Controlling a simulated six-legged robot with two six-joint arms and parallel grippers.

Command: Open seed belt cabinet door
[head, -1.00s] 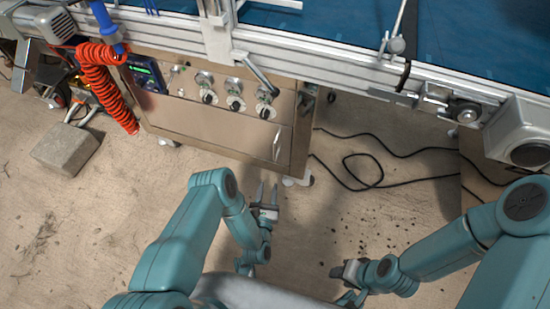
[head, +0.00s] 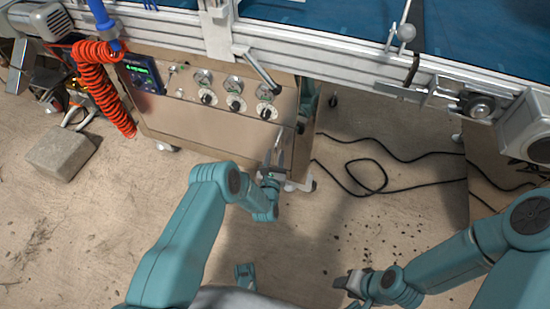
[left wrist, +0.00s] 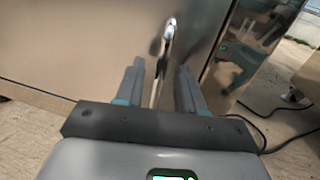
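The seed belt cabinet (head: 150,110) stands under the conveyor frame, with a beige metal door (head: 205,132) that looks shut. In the left wrist view the door (left wrist: 80,45) fills the left, and its upright metal handle (left wrist: 167,42) stands near its right edge. My left gripper (head: 275,148) is at the cabinet's right front, over the handle. In the left wrist view its fingers (left wrist: 160,78) are apart, with the handle between and ahead of them and no clear contact on either side. My right gripper (head: 350,280) hangs low over the floor, away from the cabinet; its finger gap is unclear.
Above the door are several knobs (head: 236,104) and a display (head: 145,77). A red coiled hose (head: 100,90) hangs at the left, near a concrete block (head: 60,153). Black cable (head: 365,172) lies on the floor to the right. The floor before the cabinet is clear.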

